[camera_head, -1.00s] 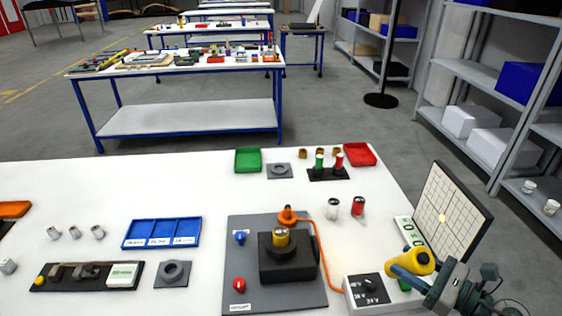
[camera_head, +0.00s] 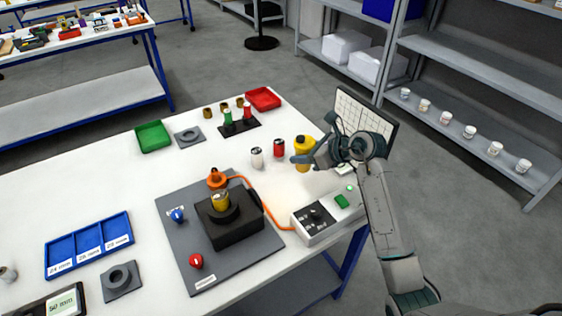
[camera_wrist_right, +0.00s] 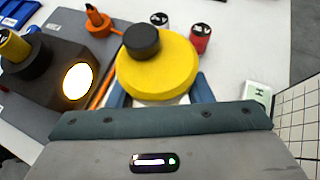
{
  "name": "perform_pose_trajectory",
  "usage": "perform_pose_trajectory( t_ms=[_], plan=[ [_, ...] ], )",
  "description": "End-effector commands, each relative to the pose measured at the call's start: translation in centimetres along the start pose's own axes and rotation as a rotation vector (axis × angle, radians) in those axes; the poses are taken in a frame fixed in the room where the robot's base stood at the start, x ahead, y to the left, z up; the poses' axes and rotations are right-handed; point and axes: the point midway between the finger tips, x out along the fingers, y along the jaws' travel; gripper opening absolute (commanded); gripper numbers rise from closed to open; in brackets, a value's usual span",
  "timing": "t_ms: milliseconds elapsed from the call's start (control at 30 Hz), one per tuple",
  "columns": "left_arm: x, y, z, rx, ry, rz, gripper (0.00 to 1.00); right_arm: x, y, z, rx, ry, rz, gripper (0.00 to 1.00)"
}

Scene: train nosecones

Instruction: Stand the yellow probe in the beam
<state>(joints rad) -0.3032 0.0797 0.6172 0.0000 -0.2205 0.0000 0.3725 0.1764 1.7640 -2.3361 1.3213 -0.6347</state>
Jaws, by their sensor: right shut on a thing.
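The yellow probe (camera_head: 303,147) is roughly upright above the right part of the table, beside the red-and-white can-like piece. My right gripper (camera_head: 305,158) is shut on it from the right side. In the right wrist view the probe (camera_wrist_right: 157,75) shows its wide yellow top and black knob, between the blue fingers (camera_wrist_right: 160,98). I cannot tell whether its base touches the table. The black lamp block (camera_head: 232,226) has a bright round opening (camera_wrist_right: 77,82) facing the probe's side. The gridded screen (camera_head: 365,118) stands behind my right wrist, partly hidden. My left gripper is out of view.
A control box (camera_head: 325,217) with a dial sits at the table's right edge. An orange cable (camera_head: 262,202) runs to it. A white can (camera_head: 257,158) and a red can (camera_head: 279,149) stand close left of the probe. A red tray (camera_head: 263,98) lies farther back.

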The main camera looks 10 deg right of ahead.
Motion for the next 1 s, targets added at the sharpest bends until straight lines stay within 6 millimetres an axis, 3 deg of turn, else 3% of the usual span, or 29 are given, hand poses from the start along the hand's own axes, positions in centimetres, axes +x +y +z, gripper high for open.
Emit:
perform_pose_trajectory(
  t_ms=[200,600,967,1000],
  plan=[
    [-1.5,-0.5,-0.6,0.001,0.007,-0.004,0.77,1.9,0.1,-3.2,0.003,0.003,0.001,0.21],
    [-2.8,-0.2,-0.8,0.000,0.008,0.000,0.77,4.3,0.2,-6.8,0.002,0.001,0.001,0.21],
    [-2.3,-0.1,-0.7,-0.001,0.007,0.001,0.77,4.7,0.2,-7.5,-0.001,-0.001,0.000,0.21],
    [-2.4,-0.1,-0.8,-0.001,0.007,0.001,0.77,4.7,0.2,-7.4,-0.001,0.000,0.000,0.52]
  ],
)
